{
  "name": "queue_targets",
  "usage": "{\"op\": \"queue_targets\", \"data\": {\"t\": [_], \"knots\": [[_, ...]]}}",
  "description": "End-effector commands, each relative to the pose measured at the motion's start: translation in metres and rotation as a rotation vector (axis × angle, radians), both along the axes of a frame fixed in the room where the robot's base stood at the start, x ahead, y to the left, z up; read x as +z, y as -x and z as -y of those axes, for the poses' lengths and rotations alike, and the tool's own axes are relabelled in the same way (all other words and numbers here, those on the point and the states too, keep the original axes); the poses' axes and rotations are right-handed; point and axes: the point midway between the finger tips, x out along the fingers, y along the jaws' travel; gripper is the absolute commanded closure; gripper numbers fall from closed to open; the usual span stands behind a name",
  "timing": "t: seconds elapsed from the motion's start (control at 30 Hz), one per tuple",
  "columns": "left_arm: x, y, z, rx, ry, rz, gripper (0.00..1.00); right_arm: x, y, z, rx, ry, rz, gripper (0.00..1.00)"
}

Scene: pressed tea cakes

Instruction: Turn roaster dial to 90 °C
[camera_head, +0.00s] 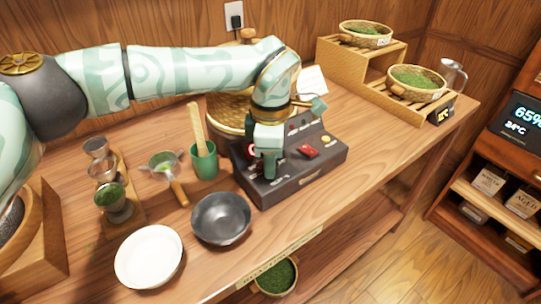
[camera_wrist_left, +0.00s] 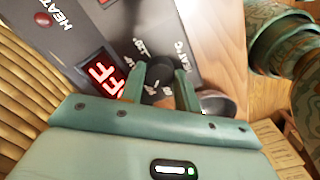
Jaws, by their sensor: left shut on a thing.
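The roaster's dark control box (camera_head: 325,158) stands on the wooden table under my left gripper. My left gripper (camera_head: 269,165) points down at the front left of its top, and in the head view it hides the dial. In the left wrist view the black dial (camera_wrist_left: 158,88) sits between the two green fingers, which are shut on it. Printed temperature marks surround the dial, partly covered by the fingers. A red lit display (camera_wrist_left: 103,73) beside it shows letters ending in "FF"; the rest is partly hidden. My right gripper is not in view.
A dark bowl (camera_head: 221,219), a white bowl (camera_head: 149,257) and a green cup (camera_head: 203,165) with a wooden tool stand left of the box. A woven basket (camera_head: 226,107) is behind it. A wooden rack (camera_head: 340,72) holds baskets of leaves at the back right.

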Motion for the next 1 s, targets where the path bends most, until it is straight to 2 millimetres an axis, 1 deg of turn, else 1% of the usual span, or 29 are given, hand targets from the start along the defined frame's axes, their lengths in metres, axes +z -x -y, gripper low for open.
{"op": "queue_targets", "data": {"t": [0.4,0.43,0.77,0.87,0.97,1.0], "knots": [[0.001,-0.001,0.0,-0.007,0.001,0.003,0.91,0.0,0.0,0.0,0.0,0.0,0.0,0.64],[0.001,-0.001,0.0,-0.007,0.001,0.003,0.6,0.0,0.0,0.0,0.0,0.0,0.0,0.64],[0.003,0.0,0.0,-0.006,0.001,0.002,0.59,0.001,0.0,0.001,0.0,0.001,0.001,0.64],[0.014,-0.001,0.0,-0.005,0.001,0.005,0.59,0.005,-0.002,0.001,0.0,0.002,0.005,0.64],[0.036,-0.001,0.0,-0.004,0.0,0.007,0.59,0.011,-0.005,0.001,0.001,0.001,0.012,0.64],[0.047,-0.001,0.0,-0.005,0.002,0.009,0.59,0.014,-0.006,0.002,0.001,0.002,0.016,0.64]]}}
